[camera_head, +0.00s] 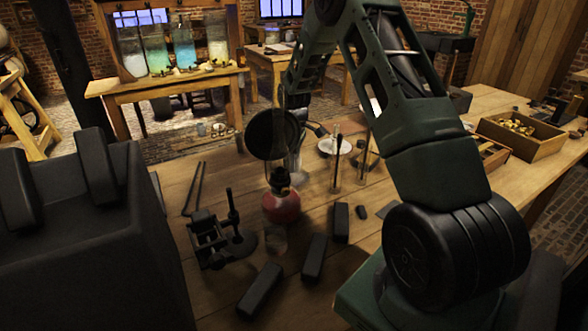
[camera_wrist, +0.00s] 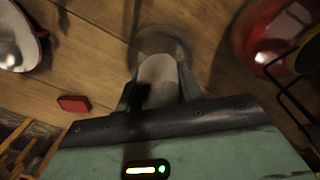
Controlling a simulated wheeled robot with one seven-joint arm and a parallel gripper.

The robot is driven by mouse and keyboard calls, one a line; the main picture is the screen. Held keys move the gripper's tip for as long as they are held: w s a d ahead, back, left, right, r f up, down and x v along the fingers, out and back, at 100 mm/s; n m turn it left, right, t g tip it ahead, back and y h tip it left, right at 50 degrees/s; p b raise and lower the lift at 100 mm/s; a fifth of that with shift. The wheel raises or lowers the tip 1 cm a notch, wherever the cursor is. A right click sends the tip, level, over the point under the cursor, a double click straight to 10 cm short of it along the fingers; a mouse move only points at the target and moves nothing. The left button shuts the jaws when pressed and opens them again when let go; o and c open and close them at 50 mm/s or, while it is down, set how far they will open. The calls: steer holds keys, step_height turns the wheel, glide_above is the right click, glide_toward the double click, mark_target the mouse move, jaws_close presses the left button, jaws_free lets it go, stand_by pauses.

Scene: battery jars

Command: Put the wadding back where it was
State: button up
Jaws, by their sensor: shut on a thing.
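My gripper (camera_wrist: 157,88) is shut on a pale grey-beige, rounded wad, which I take to be the wadding (camera_wrist: 159,72). It sits between the two dark fingers in the wrist view. Just beyond it is the round rim of a clear glass vessel (camera_wrist: 160,42). The wad's end overlaps that rim in the picture; I cannot tell whether it is above it or inside. In the head view the fingers and the wad cannot be made out behind the dark parts near the end of my arm.
A red, black-topped vessel (camera_head: 281,207) stands close by. A white dish (camera_head: 335,146) and thin upright rods are to the right. Dark blocks (camera_head: 314,258) and a black metal stand (camera_head: 218,238) lie in front. A wooden box (camera_head: 521,137) is at far right.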

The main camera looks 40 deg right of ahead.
steer(key=shift+f, duration=1.7)
steer(key=shift+f, duration=0.15)
steer(key=o, duration=0.8)
step_height(320, 180, up, 12)
steer(key=shift+r+b, duration=0.2)
steer(key=shift+b, duration=0.15)
